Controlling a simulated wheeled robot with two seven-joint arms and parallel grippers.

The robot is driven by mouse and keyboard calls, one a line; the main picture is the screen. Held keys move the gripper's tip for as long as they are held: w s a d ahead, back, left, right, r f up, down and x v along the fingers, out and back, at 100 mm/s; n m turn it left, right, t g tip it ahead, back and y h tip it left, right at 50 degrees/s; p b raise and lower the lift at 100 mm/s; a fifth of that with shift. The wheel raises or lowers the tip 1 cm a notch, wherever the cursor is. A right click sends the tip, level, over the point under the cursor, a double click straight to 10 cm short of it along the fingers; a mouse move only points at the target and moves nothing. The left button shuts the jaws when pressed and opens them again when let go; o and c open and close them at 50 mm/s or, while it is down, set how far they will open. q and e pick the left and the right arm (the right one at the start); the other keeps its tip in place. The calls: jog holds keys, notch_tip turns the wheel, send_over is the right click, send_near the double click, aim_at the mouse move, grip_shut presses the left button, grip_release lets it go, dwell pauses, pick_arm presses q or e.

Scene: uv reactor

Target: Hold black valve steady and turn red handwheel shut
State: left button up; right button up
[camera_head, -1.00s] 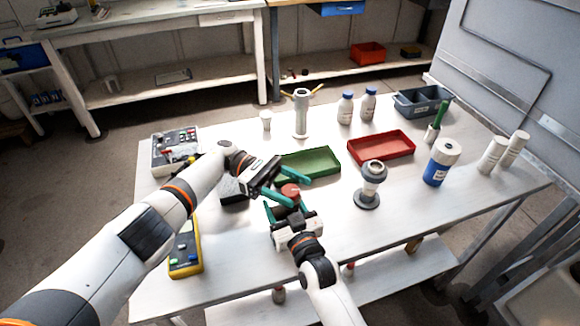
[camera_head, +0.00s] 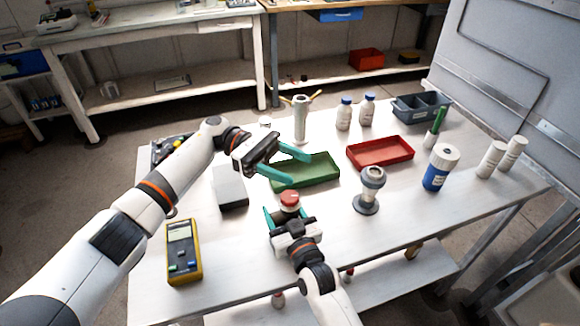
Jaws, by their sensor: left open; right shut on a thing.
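The red handwheel (camera_head: 290,198) sits on top of the black valve, near the middle of the table. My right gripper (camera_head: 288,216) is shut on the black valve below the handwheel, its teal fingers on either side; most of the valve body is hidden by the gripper. My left gripper (camera_head: 286,165) is open and empty, above and behind the handwheel, over the green tray's left part. It is clear of the handwheel.
A green tray (camera_head: 318,173) lies behind the valve and a red tray (camera_head: 381,152) to its right. A grey block (camera_head: 229,187) and a yellow multimeter (camera_head: 183,252) are at left. A grey flanged fitting (camera_head: 369,190) stands to the right. The front table is clear.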

pick_arm(q)
jog(key=n, duration=0.1)
jog(key=n+t, duration=0.1)
jog(key=a+f+n, duration=0.1)
jog(key=n, duration=0.1)
jog(key=shift+w+h, duration=0.25)
jog(key=shift+h, duration=0.15)
jog(key=w+a+f+n+t+h, duration=0.15)
jog(key=n+t, duration=0.25)
jog(key=n, duration=0.5)
jog(key=a+f+n+t, duration=0.2)
jog(key=a+n+t, duration=0.1)
jog(key=n, duration=0.6)
jog(key=n+t, duration=0.6)
jog(key=n, duration=1.7)
send_near(298, 196)
jog(key=x, duration=1)
jog(key=shift+w+f, duration=0.15)
jog(key=shift+w, duration=0.1)
jog(key=c, duration=1)
jog(key=shift+m+g, duration=0.3)
jog(key=shift+g, duration=0.3)
